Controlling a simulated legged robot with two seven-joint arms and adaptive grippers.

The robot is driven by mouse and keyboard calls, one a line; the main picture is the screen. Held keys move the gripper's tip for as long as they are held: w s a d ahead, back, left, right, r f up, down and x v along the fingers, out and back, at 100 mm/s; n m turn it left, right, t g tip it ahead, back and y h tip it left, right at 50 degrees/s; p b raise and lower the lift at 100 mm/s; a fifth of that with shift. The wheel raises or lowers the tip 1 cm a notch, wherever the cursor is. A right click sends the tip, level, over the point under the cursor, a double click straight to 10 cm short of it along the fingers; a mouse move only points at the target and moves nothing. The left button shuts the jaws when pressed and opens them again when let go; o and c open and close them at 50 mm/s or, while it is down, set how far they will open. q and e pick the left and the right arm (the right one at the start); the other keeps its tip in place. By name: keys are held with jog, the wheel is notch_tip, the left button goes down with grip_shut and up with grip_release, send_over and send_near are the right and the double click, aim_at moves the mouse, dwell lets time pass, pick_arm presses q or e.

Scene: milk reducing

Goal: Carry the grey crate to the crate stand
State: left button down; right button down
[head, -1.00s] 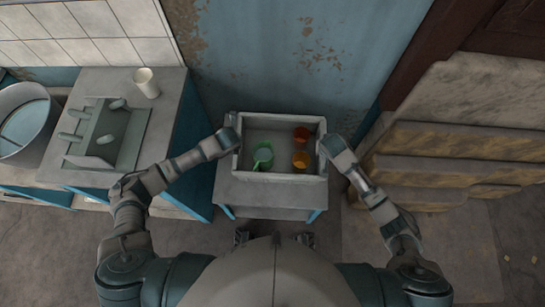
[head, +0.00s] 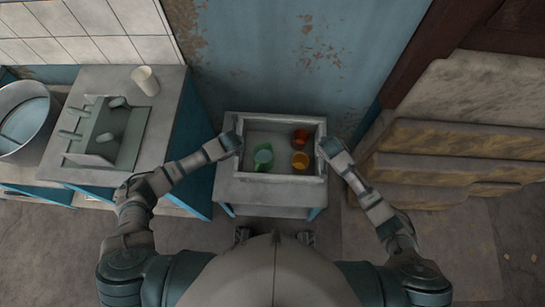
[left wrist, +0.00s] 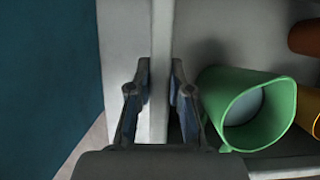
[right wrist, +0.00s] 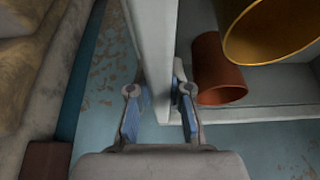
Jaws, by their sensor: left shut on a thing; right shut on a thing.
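The grey crate (head: 280,179) is level in the head view, over the small grey table with blue legs (head: 270,196). I cannot tell whether its base touches the tabletop. My left gripper (head: 237,143) is shut on the crate's left wall, also seen in the left wrist view (left wrist: 160,40). My right gripper (head: 322,149) is shut on its right wall, also seen in the right wrist view (right wrist: 150,50). Inside are a green cup (head: 263,159), a red-brown cup (head: 301,136) and an amber cup (head: 300,160). The green and red-brown cups look tipped over.
A peeling blue wall (head: 290,60) is behind the crate. A bulky stepped pale-brown piece (head: 440,150) is close at right. Floor is open near my feet.

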pick_arm(q)
jog(key=shift+f, duration=0.2)
pick_arm(e)
jog(key=shift+f, duration=0.2)
pick_arm(q)
jog(key=c, duration=1.1)
grip_release()
pick_arm(e)
jog(key=c, duration=1.1)
grip_release()
jog(key=shift+d+f, duration=0.1)
pick_arm(q)
jog(key=shift+f, duration=0.1)
jog(key=v, duration=1.1)
jog(key=shift+s, duration=0.1)
jog(key=shift+r, duration=0.35)
pick_arm(e)
jog(key=shift+s, duration=0.1)
pick_arm(q)
jog(key=shift+s, duration=0.1)
pick_arm(e)
jog(key=v, duration=1.1)
jog(key=shift+s+r, duration=0.1)
jog(key=shift+r, duration=0.3)
pick_arm(q)
jog(key=shift+d, duration=0.1)
